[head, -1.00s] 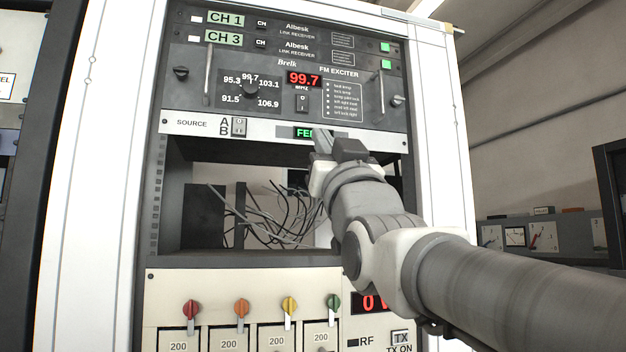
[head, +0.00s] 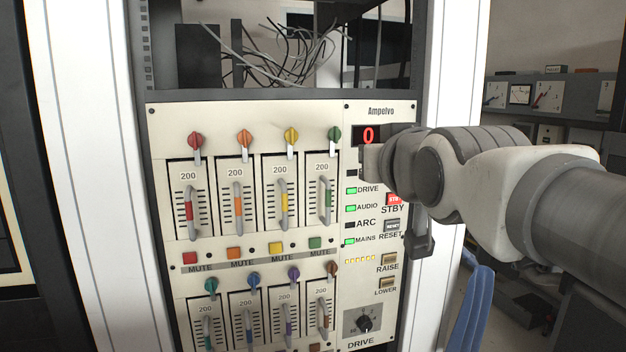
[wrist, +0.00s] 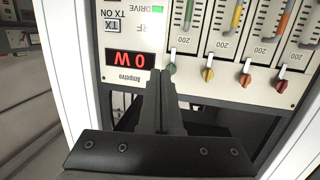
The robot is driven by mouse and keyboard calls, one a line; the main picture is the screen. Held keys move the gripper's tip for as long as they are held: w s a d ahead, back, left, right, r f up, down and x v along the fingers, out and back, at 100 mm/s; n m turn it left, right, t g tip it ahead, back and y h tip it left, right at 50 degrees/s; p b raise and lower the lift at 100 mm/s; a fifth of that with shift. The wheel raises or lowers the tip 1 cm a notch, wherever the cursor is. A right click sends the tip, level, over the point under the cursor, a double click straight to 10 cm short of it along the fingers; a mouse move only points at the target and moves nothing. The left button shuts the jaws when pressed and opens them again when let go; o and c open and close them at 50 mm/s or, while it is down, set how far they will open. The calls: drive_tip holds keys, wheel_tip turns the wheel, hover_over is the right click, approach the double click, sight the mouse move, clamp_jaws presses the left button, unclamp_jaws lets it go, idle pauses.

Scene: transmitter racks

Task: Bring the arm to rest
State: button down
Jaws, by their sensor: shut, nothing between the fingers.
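My arm reaches in from the right in the head view, in front of the right side of the rack's Ampelvo panel (head: 262,119). My gripper (head: 368,165) is partly hidden behind my own wrist there, by the red display (head: 366,136). In the wrist view my gripper's fingers (wrist: 160,80) lie together with nothing between them. They point toward the panel, close to the display reading "0 W" (wrist: 126,60) and the green knob (wrist: 170,69). I cannot tell whether they touch the panel.
Coloured knobs and sliders (head: 238,190) cover the panel left of my arm. An open bay with loose cables (head: 262,55) is above. The white rack post (head: 455,60) stands behind my arm. A blue chair (head: 472,310) is at lower right.

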drive_tip(key=s+d+f+g, duration=0.2)
drive_tip(key=s+f+g, duration=0.1)
drive_tip(key=s+f, duration=0.3)
drive_tip(key=s+d+f+m+g+h, duration=0.1)
drive_tip(key=s+f+g, duration=0.3)
drive_tip(key=f, duration=0.7)
drive_tip(key=s+d+f+g+h, duration=0.1)
drive_tip(key=s+d+f+g, duration=0.2)
drive_tip(key=s+f, duration=0.5)
drive_tip(key=shift+s+f, duration=0.15)
drive_tip(key=shift+f, duration=0.6)
